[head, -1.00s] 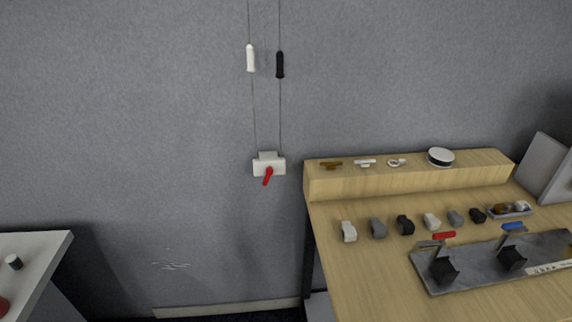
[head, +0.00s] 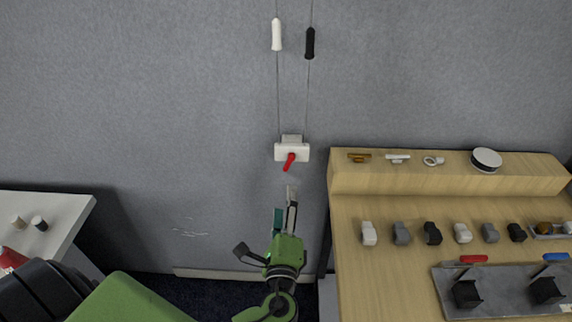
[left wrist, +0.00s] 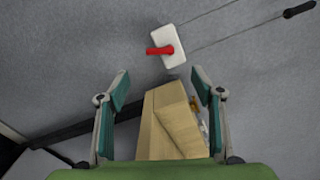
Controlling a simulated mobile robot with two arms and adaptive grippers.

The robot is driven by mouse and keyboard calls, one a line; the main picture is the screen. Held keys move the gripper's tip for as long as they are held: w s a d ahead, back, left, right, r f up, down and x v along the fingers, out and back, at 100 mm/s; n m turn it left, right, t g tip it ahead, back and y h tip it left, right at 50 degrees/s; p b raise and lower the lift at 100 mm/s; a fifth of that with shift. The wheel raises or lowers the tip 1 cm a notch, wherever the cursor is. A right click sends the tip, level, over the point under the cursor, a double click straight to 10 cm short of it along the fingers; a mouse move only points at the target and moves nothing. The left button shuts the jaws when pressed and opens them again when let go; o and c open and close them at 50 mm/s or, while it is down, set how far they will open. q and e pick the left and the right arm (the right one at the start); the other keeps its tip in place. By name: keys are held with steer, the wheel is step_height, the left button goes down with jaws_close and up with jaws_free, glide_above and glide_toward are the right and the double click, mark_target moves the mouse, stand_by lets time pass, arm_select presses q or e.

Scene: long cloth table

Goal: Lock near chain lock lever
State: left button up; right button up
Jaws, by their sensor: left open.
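The chain lock is a small white box (head: 303,152) on the grey wall with a red lever (head: 289,162) that points down and slightly left. Two cords run up from it to a white handle (head: 277,35) and a black handle (head: 310,42). My left gripper (head: 286,205) is below the lock, pointing up, apart from the lever. In the left wrist view, the left gripper (left wrist: 158,88) has its fingers wide apart with nothing between them. There the red lever (left wrist: 158,50) and white box (left wrist: 174,46) lie beyond the fingertips. My right gripper is not in view.
A wooden table (head: 390,280) with a raised shelf (head: 440,182) stands to the right of the lock. It carries several small fittings and a grey plate (head: 515,285) with red and blue handles. A white table (head: 75,212) is at the left. The wall around the lock is clear.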

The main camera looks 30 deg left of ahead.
mark_target(287, 164)
arm_select(q)
steer(key=p+x, duration=0.3)
steer(key=x, duration=0.9)
steer(key=shift+w+a+f, duration=0.1)
steer(key=shift+w+a, duration=0.3)
steer(key=shift+w, duration=0.2)
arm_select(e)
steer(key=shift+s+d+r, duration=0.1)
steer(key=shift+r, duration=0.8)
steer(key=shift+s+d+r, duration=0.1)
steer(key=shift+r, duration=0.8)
arm_select(q)
steer(key=shift+c, duration=0.2)
